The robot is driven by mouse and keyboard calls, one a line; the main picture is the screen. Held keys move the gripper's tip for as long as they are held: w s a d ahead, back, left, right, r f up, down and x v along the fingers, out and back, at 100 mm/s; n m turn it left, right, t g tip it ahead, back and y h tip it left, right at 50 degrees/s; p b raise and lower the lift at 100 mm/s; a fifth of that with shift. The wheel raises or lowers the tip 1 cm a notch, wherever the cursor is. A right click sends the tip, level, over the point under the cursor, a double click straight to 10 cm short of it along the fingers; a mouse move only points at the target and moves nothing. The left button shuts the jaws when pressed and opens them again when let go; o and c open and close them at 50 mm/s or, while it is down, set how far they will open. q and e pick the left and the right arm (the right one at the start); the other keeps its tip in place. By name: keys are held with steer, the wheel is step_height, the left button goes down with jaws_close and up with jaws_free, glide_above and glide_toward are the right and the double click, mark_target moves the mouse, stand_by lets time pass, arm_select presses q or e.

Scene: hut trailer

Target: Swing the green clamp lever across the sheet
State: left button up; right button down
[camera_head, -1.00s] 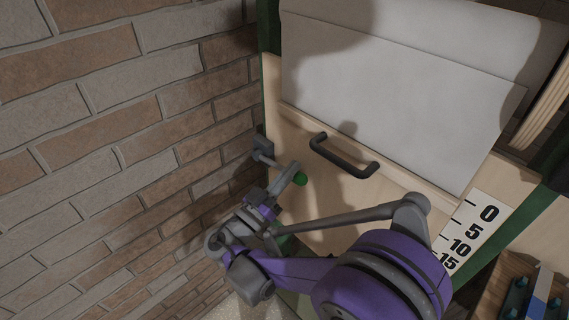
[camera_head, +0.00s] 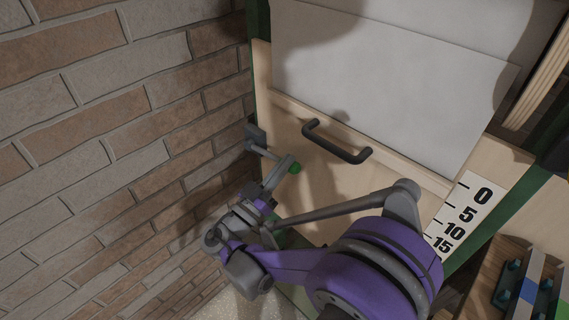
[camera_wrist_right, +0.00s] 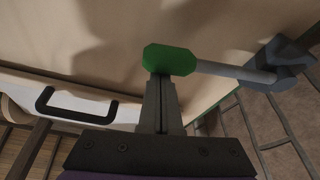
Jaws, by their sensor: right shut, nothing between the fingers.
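The clamp lever is a grey bar with a green knob (camera_head: 295,168), reaching out from a dark pivot block (camera_head: 255,136) at the left edge of the wooden panel. In the right wrist view the green knob (camera_wrist_right: 169,59) is at the tips of my right gripper (camera_wrist_right: 162,88), and the grey bar runs right to its pivot. My right gripper (camera_head: 270,188) is shut, with its fingertips close to or touching the knob; I cannot tell which. The white sheet (camera_head: 400,90) lies on the panel above and right of the lever. My left gripper is not in view.
A dark handle (camera_head: 337,142) sticks out of the panel between the lever and the sheet. A brick wall (camera_head: 110,130) stands close on the left. A number scale (camera_head: 464,220) and a rack with blue parts (camera_head: 520,290) are at the right.

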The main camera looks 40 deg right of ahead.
step_height(320, 180, up, 4)
steer(key=p, duration=0.3)
steer(key=w+b+v, duration=0.1)
steer(key=v, duration=0.9)
steer(key=shift+f, duration=0.1)
